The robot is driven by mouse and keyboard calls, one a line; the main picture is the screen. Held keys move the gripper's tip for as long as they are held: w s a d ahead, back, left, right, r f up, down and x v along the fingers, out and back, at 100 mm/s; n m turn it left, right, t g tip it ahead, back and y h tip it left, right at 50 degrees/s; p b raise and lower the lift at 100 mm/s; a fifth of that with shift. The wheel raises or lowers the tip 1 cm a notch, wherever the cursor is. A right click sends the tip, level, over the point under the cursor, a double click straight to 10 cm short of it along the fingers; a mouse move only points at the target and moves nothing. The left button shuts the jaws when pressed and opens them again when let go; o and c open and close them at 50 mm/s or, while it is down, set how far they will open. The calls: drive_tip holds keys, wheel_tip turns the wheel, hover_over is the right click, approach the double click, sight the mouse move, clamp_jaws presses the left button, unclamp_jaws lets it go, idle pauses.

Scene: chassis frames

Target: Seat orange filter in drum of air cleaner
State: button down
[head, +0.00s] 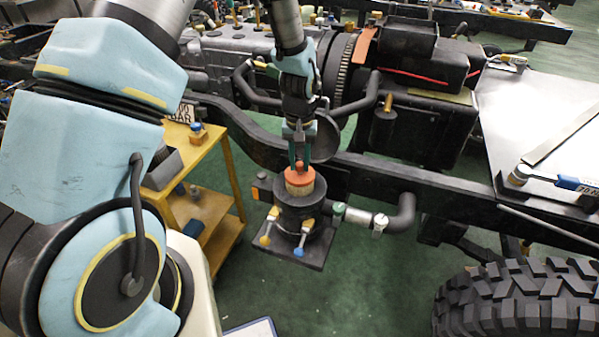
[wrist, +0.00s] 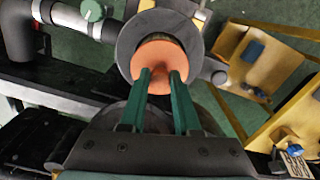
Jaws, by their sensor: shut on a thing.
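The orange filter (head: 300,176) has an orange top and a paler, tan side in the head view. It is upright at the mouth of the dark drum of the air cleaner (head: 301,212), with part of its side showing above the rim. My gripper (head: 299,163) comes down from above, shut on the filter's top. In the wrist view the green fingers (wrist: 162,76) close on a knob on the filter (wrist: 158,58), and the grey drum rim (wrist: 125,45) surrounds the filter. How deep the filter's lower end sits is hidden.
The chassis rail (head: 400,180) runs behind. A yellow cart (head: 205,205) stands left, a tyre (head: 520,300) lower right. Green floor is open below.

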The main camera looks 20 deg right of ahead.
sight(300, 182)
drive_tip(key=shift+f+p, duration=0.5)
drive_tip(key=shift+f, duration=2)
drive_tip(key=shift+f, duration=0.15)
drive_tip(key=c, duration=0.6)
unclamp_jaws()
